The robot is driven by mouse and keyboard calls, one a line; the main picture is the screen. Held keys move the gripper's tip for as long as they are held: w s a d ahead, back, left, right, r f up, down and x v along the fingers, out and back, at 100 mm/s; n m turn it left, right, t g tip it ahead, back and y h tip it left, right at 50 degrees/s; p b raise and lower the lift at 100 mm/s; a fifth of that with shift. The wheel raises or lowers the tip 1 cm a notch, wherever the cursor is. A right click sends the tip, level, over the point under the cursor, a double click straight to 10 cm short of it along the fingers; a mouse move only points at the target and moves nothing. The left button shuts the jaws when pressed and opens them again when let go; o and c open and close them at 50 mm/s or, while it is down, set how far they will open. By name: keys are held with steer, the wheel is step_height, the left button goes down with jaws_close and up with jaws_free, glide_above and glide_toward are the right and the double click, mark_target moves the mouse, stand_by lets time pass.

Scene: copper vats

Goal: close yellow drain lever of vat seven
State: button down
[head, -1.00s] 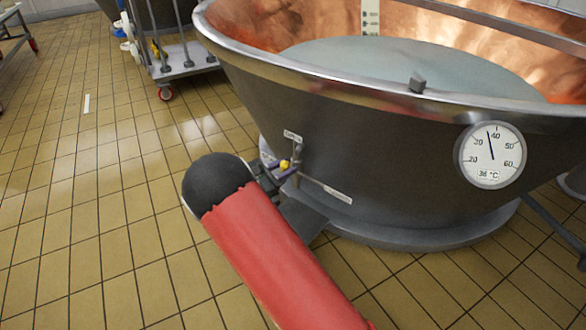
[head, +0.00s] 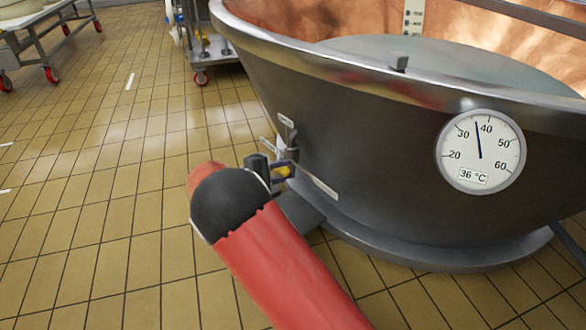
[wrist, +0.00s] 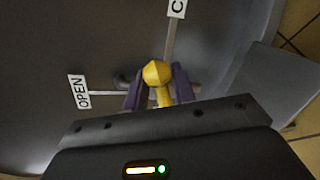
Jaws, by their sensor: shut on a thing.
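The yellow drain lever (wrist: 157,76) shows in the wrist view with its knob between my gripper's two purple fingers (wrist: 160,90). My gripper (head: 284,170) is shut on it, low on the side of the vat (head: 370,160). In the head view only a little yellow of the lever (head: 284,172) shows, as my gripper covers most of it. An OPEN label (wrist: 80,92) stands left of the lever in the wrist view. Another label beginning with C (wrist: 177,8) is cut off at the top. The lever lies nearer the OPEN side or between; I cannot tell its exact angle.
A round dial (head: 480,151) on the vat reads about 36 °C. A wheeled cart (head: 213,55) stands behind at the left, and a wheeled table (head: 45,40) is at the far left. The tiled floor (head: 90,200) on the left is clear.

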steer(key=shift+s+d+f+m+t+y, duration=0.15)
steer(key=shift+f+m+t, duration=0.1)
steer(key=shift+f+m, duration=0.5)
steer(key=shift+s+d+f+m+t+y, duration=0.2)
steer(key=shift+f+m, duration=0.25)
steer(key=shift+m, duration=0.6)
steer(key=shift+w+a+f, duration=0.1)
steer(key=shift+a+f, duration=0.05)
steer(key=c, duration=1.5)
jaws_free()
steer(key=shift+o, duration=0.2)
steer(key=p+v, duration=0.1)
steer(key=v, duration=0.6)
steer(key=shift+s+a, duration=0.25)
steer(key=shift+a, duration=0.05)
steer(key=shift+d, duration=0.1)
